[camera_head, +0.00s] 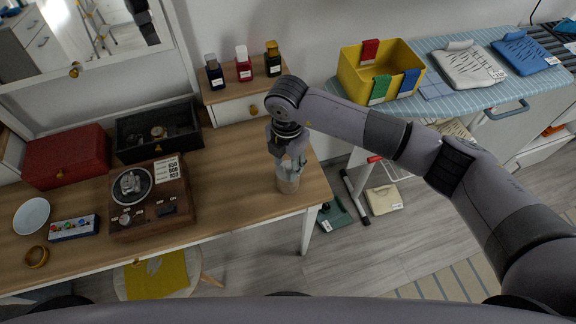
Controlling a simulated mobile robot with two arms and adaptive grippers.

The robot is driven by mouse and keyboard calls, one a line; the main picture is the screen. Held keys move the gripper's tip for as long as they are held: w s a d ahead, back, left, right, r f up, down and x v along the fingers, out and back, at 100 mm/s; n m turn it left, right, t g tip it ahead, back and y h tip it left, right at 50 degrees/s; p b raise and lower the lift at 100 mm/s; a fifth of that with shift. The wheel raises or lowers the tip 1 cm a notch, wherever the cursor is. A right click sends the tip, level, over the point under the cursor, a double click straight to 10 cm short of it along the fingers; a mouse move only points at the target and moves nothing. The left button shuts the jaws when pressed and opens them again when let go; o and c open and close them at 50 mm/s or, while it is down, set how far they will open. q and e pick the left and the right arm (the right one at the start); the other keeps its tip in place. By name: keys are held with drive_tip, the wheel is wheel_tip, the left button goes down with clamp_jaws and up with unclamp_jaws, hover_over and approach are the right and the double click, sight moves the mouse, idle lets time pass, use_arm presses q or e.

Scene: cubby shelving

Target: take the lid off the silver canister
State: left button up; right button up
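The silver canister (288,182) stands upright near the right end of the wooden table (240,180). It looks small and grey-brown, with a shiny body. My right gripper (290,160) points down over it from above, its fingers at the canister's top. The gripper covers the lid, so I cannot see the lid clearly or tell whether the fingers grip it. My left gripper is not in view.
A turntable box (180,205), a red box (66,160) and an open black case (185,140) lie left on the table. Several bottles stand on a small drawer unit (238,110) behind. An ironing board (450,95) with a yellow bin (353,82) is right.

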drive_tip(key=shift+f, duration=0.3)
drive_tip(key=shift+c, duration=0.4)
clamp_jaws()
